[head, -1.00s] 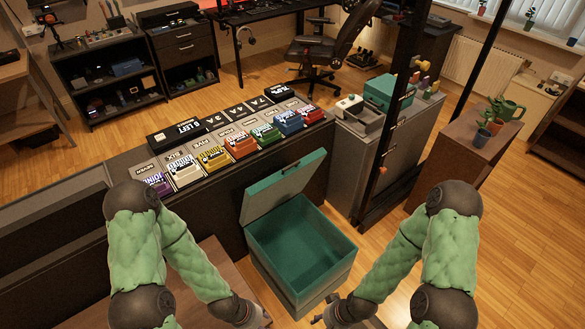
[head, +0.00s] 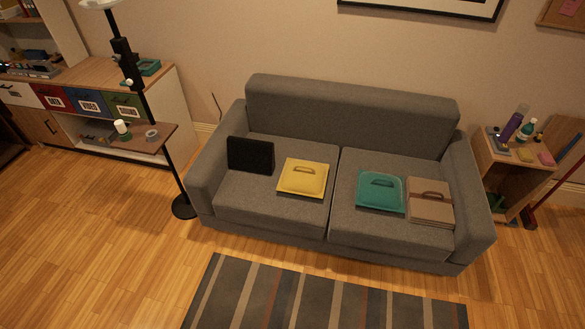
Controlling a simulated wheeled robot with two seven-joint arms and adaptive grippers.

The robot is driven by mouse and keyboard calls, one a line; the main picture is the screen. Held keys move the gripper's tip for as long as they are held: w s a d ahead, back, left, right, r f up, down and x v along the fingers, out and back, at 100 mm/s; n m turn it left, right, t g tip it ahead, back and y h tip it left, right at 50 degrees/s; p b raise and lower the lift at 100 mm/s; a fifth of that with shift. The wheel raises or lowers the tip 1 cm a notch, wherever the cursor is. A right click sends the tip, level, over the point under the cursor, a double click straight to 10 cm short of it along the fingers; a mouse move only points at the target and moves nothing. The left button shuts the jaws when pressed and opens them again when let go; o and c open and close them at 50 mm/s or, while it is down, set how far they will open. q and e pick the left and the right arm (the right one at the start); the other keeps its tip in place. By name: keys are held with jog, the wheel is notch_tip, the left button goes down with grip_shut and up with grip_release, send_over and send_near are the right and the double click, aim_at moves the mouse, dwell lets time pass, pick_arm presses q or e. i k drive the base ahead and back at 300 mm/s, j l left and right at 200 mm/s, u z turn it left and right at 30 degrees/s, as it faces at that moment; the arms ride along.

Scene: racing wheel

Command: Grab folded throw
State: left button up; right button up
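A tan folded bundle with a brown strap handle, which looks like the folded throw (head: 432,211), lies on the right seat of the grey sofa (head: 345,115), near the right armrest. A teal flat square piece with a handle (head: 380,191) lies just left of it. A yellow flat square piece with a handle (head: 303,177) lies on the left seat. A dark upright panel (head: 250,156) stands near the left armrest. Neither of my grippers shows in the head view.
A striped rug (head: 320,295) lies before the sofa, with free wooden floor to its left. A black floor stand with a small wooden shelf (head: 146,138) stands at the sofa's left. A small side table (head: 520,160) holding bottles stands at its right.

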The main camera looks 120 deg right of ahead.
aim_at(430, 203)
jog(key=z, duration=5.35)
jog(key=i+u, duration=0.1)
jog(key=u, duration=0.4)
jog(key=i+l+u, duration=0.3)
jog(key=l, duration=0.3)
jog(key=i+l+u, duration=0.35)
jog(key=l, duration=0.35)
jog(key=i+l+u, duration=0.15)
jog(key=l, duration=0.2)
jog(key=i+l, duration=0.15)
jog(key=l, duration=0.15)
jog(key=i+l, duration=0.1)
jog(key=l, duration=0.25)
jog(key=i+l, duration=0.15)
jog(key=l, duration=0.15)
jog(key=i+l, duration=0.1)
jog(key=l, duration=0.25)
